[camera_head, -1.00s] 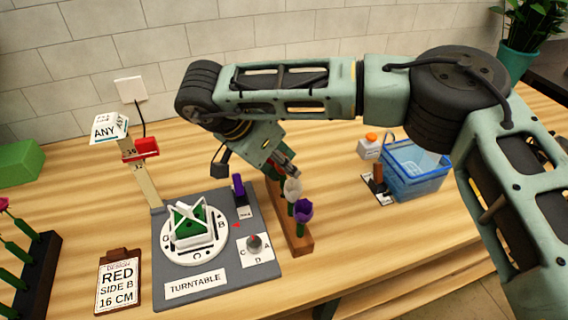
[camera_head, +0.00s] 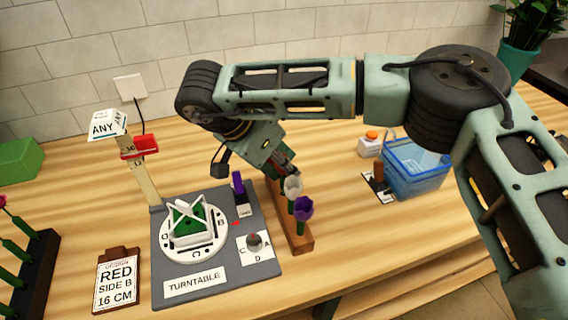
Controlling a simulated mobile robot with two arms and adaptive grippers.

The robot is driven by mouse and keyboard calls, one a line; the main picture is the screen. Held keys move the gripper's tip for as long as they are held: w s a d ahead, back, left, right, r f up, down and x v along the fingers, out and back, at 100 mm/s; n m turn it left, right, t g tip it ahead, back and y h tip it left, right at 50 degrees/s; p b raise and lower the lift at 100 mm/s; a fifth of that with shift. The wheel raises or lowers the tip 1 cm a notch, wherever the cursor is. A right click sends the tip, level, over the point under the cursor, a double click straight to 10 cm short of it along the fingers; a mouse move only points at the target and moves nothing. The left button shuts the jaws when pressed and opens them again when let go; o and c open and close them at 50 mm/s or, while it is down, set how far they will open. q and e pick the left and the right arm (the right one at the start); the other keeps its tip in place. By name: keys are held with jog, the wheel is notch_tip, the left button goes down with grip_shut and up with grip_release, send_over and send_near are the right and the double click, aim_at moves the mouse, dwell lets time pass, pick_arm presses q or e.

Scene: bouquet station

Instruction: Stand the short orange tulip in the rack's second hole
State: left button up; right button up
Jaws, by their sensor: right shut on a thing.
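The wooden rack (camera_head: 297,243) stands at the right edge of the turntable mat, running away from me. A purple tulip (camera_head: 303,208) stands at its near end and a white tulip (camera_head: 292,187) just behind it. My right gripper (camera_head: 284,170) points down over the rack's far part, close behind the white tulip. It is shut on what I take to be the short orange tulip, whose bloom and stem the gripper hides. I cannot tell whether the stem is in a hole, and the rack's far holes are covered. My left gripper is out of view.
The turntable (camera_head: 194,234) with a green-and-white holder sits left of the rack.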

jog(key=shift+f+b, duration=0.25)
jog(key=shift+b, duration=0.05)
dwell(0.5)
dwell(0.7)
jog(key=o, duration=0.8)
jog(key=shift+r, duration=0.15)
jog(key=p+v, duration=0.3)
jog(key=v, duration=0.3)
jog(key=shift+a, duration=0.15)
dwell(1.0)
jog(key=shift+o, duration=0.5)
jog(key=o, duration=0.5)
jog(key=shift+c, duration=0.2)
jog(key=shift+r, duration=0.1)
